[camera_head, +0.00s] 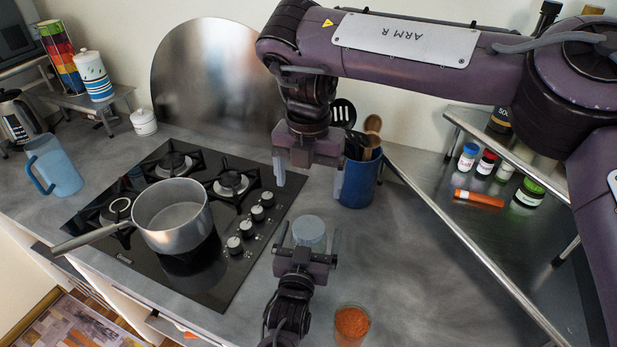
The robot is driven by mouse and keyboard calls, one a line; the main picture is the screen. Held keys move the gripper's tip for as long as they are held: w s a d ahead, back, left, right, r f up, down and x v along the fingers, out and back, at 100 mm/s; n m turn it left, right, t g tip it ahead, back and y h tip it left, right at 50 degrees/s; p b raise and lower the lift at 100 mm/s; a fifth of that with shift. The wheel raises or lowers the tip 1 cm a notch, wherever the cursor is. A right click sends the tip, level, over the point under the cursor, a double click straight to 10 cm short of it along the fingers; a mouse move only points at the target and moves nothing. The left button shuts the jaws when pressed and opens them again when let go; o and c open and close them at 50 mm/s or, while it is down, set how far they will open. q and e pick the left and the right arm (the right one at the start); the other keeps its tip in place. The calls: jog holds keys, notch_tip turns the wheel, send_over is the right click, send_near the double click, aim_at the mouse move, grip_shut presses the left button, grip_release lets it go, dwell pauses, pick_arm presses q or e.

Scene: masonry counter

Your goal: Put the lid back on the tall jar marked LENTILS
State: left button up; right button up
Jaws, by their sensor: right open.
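An open clear container with orange-red contents (351,323) stands at the counter's front edge; no LENTILS marking is readable, so I cannot tell if it is the task's jar. A round blue-grey piece (309,232) looks like a lid or lidded jar top; anything beneath it is hard to make out. My right gripper (308,178) is open and empty, hanging beyond the round piece, in front of the blue utensil pot (361,183).
A black hob (195,270) with a steel saucepan (173,215) lies to the left. A blue jug (55,167), striped canister (93,75) and white lidded pot (143,121) stand further left. A metal shelf (470,215) holds small jars at right.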

pick_arm(q)
jog(key=shift+s+a+f, duration=0.1)
jog(key=shift+s, duration=0.4)
jog(key=s+a+b, duration=0.1)
jog(key=s+b, duration=0.1)
jog(key=s, duration=0.4)
jog(key=shift+s+a, duration=0.15)
jog(key=shift+s, duration=0.2)
